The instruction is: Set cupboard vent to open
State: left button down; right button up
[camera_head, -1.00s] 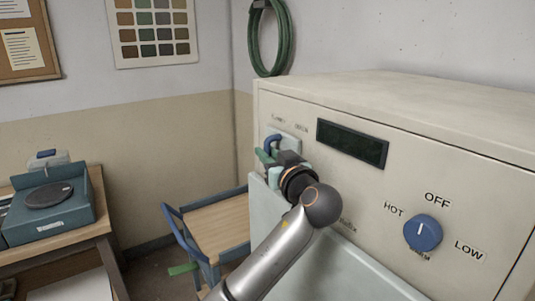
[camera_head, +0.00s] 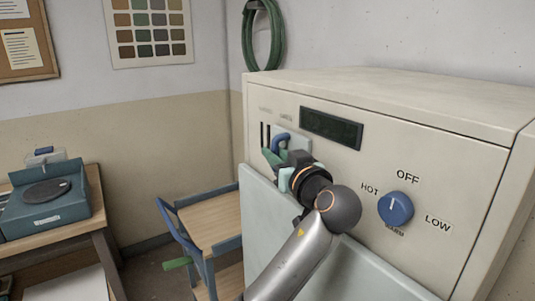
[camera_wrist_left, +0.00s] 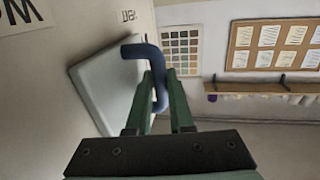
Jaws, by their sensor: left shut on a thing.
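The cupboard (camera_head: 440,145) is a cream cabinet. My left gripper (camera_head: 274,156) is shut on the blue handle. Small labels above the plate are too faint to read. My right gripper is not in view.
A blue dial (camera_head: 396,209) marked HOT, OFF and LOW is right of my arm. A dark display (camera_head: 331,128) is beside the vent. A chair (camera_head: 210,222) stands at left near a wooden table (camera_head: 85,228) with a blue device (camera_head: 45,207). A green hose (camera_head: 263,35) hangs above.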

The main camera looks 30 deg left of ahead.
pick_arm(q)
jog(key=shift+d, duration=0.1)
jog(key=shift+f, duration=0.1)
jog(key=c, duration=1.2)
grip_release()
jog(key=shift+d, duration=0.1)
jog(key=shift+o, duration=0.6)
jog(key=shift+s+d, duration=0.1)
jog(key=shift+s, duration=0.05)
